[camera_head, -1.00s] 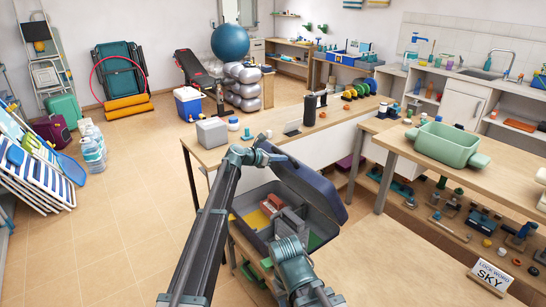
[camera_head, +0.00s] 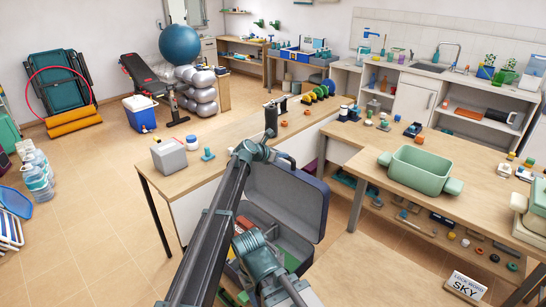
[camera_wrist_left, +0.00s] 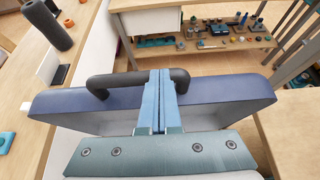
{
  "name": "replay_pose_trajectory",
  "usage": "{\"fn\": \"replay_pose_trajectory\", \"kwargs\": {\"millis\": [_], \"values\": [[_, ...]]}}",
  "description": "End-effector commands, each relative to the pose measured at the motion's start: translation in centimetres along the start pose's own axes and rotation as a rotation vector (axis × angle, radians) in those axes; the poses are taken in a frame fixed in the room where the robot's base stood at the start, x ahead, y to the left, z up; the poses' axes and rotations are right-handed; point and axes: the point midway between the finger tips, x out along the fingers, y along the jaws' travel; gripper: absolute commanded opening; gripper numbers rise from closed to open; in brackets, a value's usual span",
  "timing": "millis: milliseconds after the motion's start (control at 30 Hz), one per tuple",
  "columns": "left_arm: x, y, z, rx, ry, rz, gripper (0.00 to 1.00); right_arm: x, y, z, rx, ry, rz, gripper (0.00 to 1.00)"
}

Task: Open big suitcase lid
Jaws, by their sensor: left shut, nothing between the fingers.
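The big suitcase (camera_head: 232,266) is open, with its dark blue-grey lid (camera_head: 290,200) standing about upright and its grey inside facing me. The base holds coloured items and is partly hidden by my arm. My left gripper (camera_head: 282,157) is at the lid's upper edge. In the left wrist view, my left gripper's shut fingers (camera_wrist_left: 161,78) lie at the lid's rim (camera_wrist_left: 225,96), beside the black handle (camera_wrist_left: 105,83); nothing shows between them. Whether they touch the handle is unclear. My right gripper is not seen.
A long wooden table (camera_head: 210,163) stands just behind the suitcase, with a grey box (camera_head: 169,155) and a black cylinder (camera_head: 271,118) on it. A table at right bears a green tub (camera_head: 418,172). A "SKY" sign (camera_head: 466,286) stands at lower right.

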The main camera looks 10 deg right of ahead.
Motion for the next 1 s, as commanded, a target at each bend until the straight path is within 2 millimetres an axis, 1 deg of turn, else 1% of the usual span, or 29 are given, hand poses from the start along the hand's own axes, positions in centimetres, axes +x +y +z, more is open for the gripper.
{"fn": "replay_pose_trajectory", "kwargs": {"millis": [200,667,767,867,1000], "values": [[0.5,-0.4,0.3,-0.001,-0.001,0.000,0.00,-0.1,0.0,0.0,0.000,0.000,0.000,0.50],[0.2,-0.4,0.3,-0.001,0.000,0.000,0.00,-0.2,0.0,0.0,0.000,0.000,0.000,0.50],[-0.4,-0.4,0.4,-0.001,0.000,0.000,0.00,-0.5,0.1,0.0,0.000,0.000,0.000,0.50],[-1.4,-0.2,0.5,0.000,0.000,0.000,0.00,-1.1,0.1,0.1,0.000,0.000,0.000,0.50],[-3.9,0.1,0.7,-0.002,-0.001,0.001,0.00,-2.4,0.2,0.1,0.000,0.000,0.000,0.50]]}}
